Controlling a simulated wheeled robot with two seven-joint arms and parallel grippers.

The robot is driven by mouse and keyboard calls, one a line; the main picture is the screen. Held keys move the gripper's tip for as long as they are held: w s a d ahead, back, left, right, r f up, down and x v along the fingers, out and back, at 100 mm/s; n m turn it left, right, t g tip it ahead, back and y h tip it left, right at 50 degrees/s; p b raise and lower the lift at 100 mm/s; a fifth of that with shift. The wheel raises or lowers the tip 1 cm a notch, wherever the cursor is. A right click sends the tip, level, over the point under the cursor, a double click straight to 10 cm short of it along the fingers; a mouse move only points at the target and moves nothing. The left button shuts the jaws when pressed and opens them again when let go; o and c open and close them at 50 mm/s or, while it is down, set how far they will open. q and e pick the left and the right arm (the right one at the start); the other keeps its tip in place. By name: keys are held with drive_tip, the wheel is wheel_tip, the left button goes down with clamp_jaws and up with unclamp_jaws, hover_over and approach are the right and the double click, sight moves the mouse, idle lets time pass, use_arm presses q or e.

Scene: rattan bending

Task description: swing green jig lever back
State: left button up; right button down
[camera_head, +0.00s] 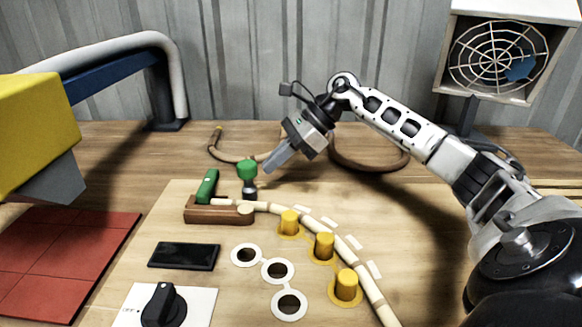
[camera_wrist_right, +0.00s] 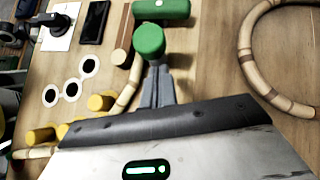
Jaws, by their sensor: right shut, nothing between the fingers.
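The green-knobbed lever (camera_head: 247,169) stands upright on a short dark stem at the back end of the jig, beside the brown wooden block (camera_head: 205,213). A green bar (camera_head: 207,186) sits on that block. My right gripper (camera_head: 268,167) is shut and empty, its fingertips just right of the green knob in the head view. In the right wrist view the fingertips (camera_wrist_right: 157,70) lie close to the green knob (camera_wrist_right: 149,39); I cannot tell whether they touch. A pale rattan cane (camera_head: 332,236) runs from the block along the yellow pegs (camera_head: 324,246). My left gripper is out of view.
Rattan hoops (camera_head: 368,166) lie behind the board. A white panel with a black knob (camera_head: 163,304), a dark rectangular plate (camera_head: 184,255) and white rings (camera_head: 277,270) are at the front. A caged fan (camera_head: 497,55) stands at the back right; red tiles (camera_head: 70,255) lie left.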

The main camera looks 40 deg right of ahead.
drive_tip(key=d, duration=0.1)
drive_tip(key=s+d, duration=0.2)
drive_tip(key=shift+s+d+r+b, duration=0.1)
drive_tip(key=shift+d+r+b, duration=0.2)
drive_tip(key=shift+r, duration=0.1)
drive_tip(key=v, duration=0.8)
drive_tip(key=shift+s+r, duration=0.2)
drive_tip(key=shift+s, duration=0.05)
